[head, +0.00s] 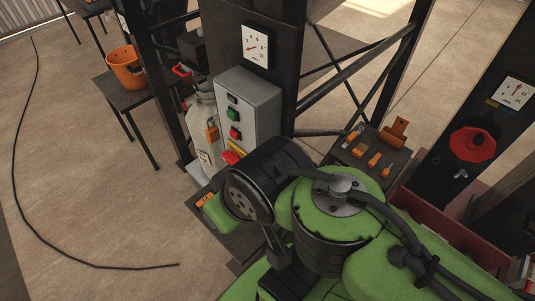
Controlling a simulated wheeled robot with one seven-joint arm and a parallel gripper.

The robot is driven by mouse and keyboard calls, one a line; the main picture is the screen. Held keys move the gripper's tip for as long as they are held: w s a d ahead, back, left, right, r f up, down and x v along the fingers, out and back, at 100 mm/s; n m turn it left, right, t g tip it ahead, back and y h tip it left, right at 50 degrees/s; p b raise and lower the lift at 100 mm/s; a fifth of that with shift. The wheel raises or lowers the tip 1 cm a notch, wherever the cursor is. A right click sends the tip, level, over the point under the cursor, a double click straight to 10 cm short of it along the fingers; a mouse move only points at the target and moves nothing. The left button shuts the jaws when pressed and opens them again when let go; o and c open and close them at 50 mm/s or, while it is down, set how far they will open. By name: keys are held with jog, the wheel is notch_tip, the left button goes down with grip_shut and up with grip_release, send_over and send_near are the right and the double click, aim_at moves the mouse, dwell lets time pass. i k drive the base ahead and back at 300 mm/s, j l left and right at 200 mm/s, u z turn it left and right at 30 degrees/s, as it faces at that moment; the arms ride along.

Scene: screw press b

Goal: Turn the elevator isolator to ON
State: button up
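A grey control box (248,115) stands upright left of centre, with a green button (232,114) and red buttons on its front. At its lower end a red switch on a yellow plate (232,156) shows partly, close to my arm. A large red knob (472,145) sits on a dark post at the right. I cannot read any label, so I cannot tell which is the elevator isolator or how it is set. My green and black arm fills the lower middle and hides what lies behind it. My gripper is not visible.
A dial (255,46) is above the control box, and another (515,92) is on the right post. A small table with orange parts (372,160) stands behind my arm beside a red bin (436,226). An orange bucket (125,68) stands at left. A cable (38,225) crosses open floor.

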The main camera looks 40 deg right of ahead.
aim_at(232, 158)
jog(key=z, duration=0.7)
jog(key=j+u, duration=0.15)
jog(key=u, duration=0.25)
jog(key=j+u, duration=0.2)
jog(key=u, duration=0.2)
jog(key=j+u, duration=0.15)
jog(key=u, duration=0.25)
jog(key=i+j+u, duration=0.1)
jog(key=u, duration=0.3)
